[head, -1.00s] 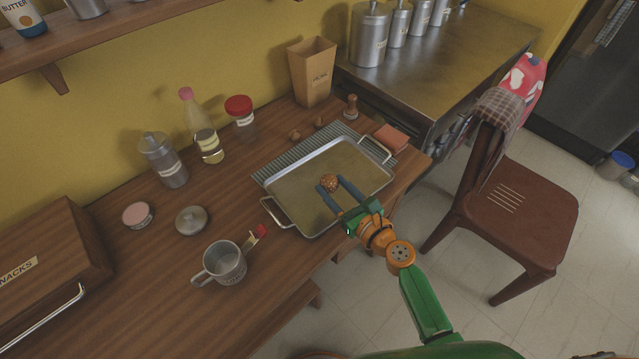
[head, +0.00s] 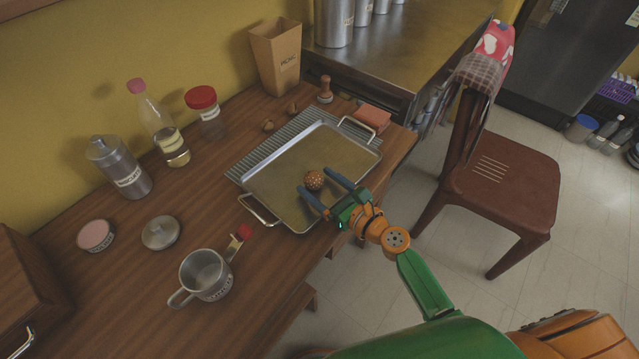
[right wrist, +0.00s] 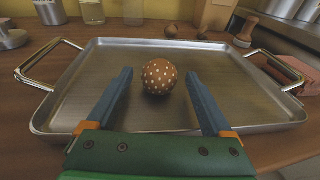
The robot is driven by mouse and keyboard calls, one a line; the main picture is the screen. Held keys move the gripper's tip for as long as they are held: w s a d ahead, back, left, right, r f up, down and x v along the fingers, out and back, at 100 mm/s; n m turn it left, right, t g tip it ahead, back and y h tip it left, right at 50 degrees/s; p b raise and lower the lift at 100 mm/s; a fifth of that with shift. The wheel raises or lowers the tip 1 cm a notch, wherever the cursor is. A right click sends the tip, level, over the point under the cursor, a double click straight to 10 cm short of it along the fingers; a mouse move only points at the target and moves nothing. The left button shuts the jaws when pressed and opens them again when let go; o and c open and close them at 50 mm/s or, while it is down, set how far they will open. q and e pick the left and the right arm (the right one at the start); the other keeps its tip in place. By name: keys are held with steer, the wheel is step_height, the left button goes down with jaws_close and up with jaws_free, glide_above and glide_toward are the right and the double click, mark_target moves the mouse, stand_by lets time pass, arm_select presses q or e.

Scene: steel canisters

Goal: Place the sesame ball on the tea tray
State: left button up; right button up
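The sesame ball (head: 314,180), brown with pale specks, rests on the metal tea tray (head: 290,160) near its front side. In the right wrist view the ball (right wrist: 159,76) sits on the tray floor (right wrist: 110,55), between and a little beyond the fingertips. My right gripper (head: 322,188) is open, its two blue fingers spread over the tray on either side of the ball. In the right wrist view a gap shows between the ball and each finger of the gripper (right wrist: 160,90). My left gripper is not in view.
A steel mug (head: 205,273), a red-knobbed item (head: 241,238) and a metal lid (head: 160,233) lie left of the tray. A ribbed mat (head: 243,170) lies under it. Bottles and jars stand behind. A chair (head: 495,190) stands to the right.

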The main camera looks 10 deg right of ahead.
steer(key=shift+r, duration=0.2)
steer(key=v, duration=1.2)
steer(key=shift+b, duration=0.45)
